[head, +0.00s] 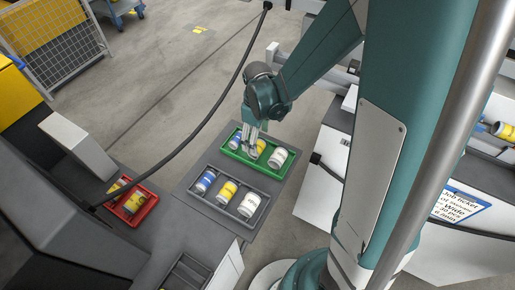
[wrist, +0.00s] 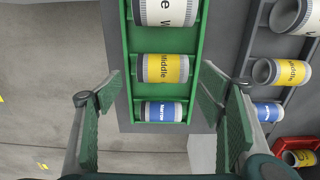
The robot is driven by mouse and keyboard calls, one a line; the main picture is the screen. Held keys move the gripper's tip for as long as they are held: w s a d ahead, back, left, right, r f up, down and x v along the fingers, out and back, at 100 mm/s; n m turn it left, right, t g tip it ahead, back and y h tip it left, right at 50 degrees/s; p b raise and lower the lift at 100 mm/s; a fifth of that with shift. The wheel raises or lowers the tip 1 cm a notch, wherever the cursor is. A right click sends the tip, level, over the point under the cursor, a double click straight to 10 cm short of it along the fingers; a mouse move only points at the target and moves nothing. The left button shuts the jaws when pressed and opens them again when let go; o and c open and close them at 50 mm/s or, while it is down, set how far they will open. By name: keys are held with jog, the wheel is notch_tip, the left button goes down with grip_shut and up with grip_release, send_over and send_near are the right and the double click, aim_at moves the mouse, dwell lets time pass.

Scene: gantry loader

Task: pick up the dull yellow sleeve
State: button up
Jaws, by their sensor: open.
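A yellow sleeve marked "Middle" (wrist: 165,69) lies in the green tray (wrist: 195,45), between a white sleeve (wrist: 166,10) and a blue sleeve (wrist: 160,111). In the head view this yellow sleeve (head: 262,146) is partly hidden by my gripper (head: 252,150). A second yellow sleeve (head: 227,191) lies in the grey tray (head: 208,174) and shows in the wrist view (wrist: 283,71). I cannot tell surely which yellow is duller. My gripper (wrist: 160,97) is open and empty above the green tray, its fingers to either side of the row in the wrist view.
The grey tray also holds a blue sleeve (head: 205,180) and a white sleeve (head: 249,204). A red tray (head: 143,208) at the left holds a yellow sleeve (head: 133,203). A dark cable (head: 200,125) hangs across the view. Narrow tray walls border the sleeves.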

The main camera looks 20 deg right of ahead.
aim_at(258, 144)
jog(key=shift+f, duration=0.1)
jog(key=shift+s+a+f, duration=0.1)
jog(key=shift+f, duration=1.15)
jog(key=shift+s+f, duration=0.1)
jog(key=shift+f, duration=1.15)
jog(key=c, duration=1.2)
jog(key=shift+r, duration=0.1)
jog(key=shift+r, duration=4.95)
